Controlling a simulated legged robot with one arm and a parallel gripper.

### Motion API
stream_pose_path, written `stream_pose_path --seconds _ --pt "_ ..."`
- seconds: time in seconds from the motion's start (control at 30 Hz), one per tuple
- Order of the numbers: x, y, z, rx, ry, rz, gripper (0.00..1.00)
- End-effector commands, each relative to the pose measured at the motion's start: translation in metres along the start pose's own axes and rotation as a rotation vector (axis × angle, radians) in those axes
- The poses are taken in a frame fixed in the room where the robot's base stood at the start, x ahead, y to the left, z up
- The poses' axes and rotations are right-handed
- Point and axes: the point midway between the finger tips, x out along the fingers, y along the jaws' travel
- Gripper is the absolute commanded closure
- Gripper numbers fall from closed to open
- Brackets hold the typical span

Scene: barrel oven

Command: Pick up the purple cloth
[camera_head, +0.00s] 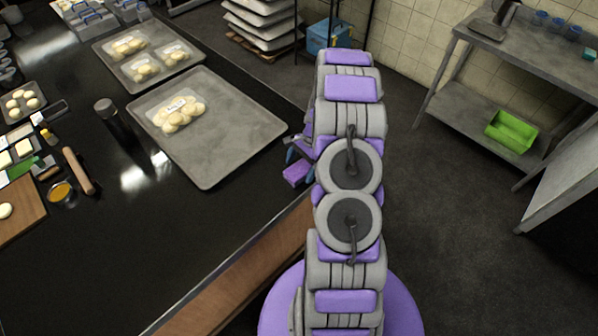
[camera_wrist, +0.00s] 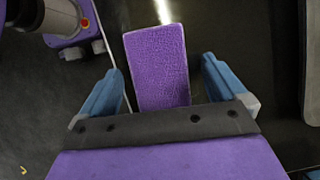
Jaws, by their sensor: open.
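The purple cloth (camera_wrist: 158,62) shows in the wrist view as a textured purple rectangle on the black counter, between the two blue fingers of my gripper (camera_wrist: 160,85). The fingers are apart, with a gap on each side of the cloth; its near end is hidden behind the gripper's dark front bar. In the head view the cloth (camera_head: 297,173) lies at the counter's right edge, beside my arm. A blue finger of my gripper (camera_head: 291,156) shows just next to it; the rest of the gripper is hidden by my arm.
A grey tray (camera_head: 235,140) with bagged dough balls lies left of the cloth on the black counter (camera_head: 150,240). A dark cylinder (camera_head: 108,112) stands near that tray. A metal shelf table (camera_head: 520,70) with a green bin (camera_head: 511,131) stands at the right. The floor between is clear.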

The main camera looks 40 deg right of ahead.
Motion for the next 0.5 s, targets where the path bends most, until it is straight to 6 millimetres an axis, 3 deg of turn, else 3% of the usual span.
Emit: stream_pose_path --seconds 0.5 --pt "0.0046 0.0003 0.003 -0.001 0.003 0.001 0.02"
